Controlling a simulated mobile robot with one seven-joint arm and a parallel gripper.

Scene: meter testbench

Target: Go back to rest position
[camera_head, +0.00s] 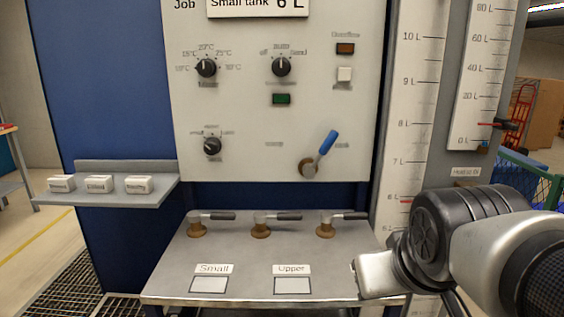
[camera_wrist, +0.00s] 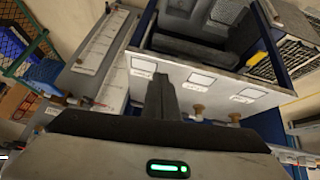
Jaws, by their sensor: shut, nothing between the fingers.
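My gripper (camera_wrist: 162,82) shows in the wrist view, its dark fingers shut together and empty. They point toward the bench, seen tilted, and appear to touch nothing, though the distance is hard to judge. In the head view my arm reaches in from the lower right, in front of the right end of the bench shelf (camera_head: 245,272). The fingertips are not clearly visible there. The control panel (camera_head: 240,120) stands behind, with knobs and a blue-handled lever (camera_head: 327,143) tilted up to the right.
Three valves with dark handles (camera_head: 264,217) stand on the shelf, above labels "Small" and "Upper". A side ledge (camera_head: 110,196) at left carries three white blocks. Tall level scales (camera_head: 410,110) stand close behind my arm. The floor at far left is open.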

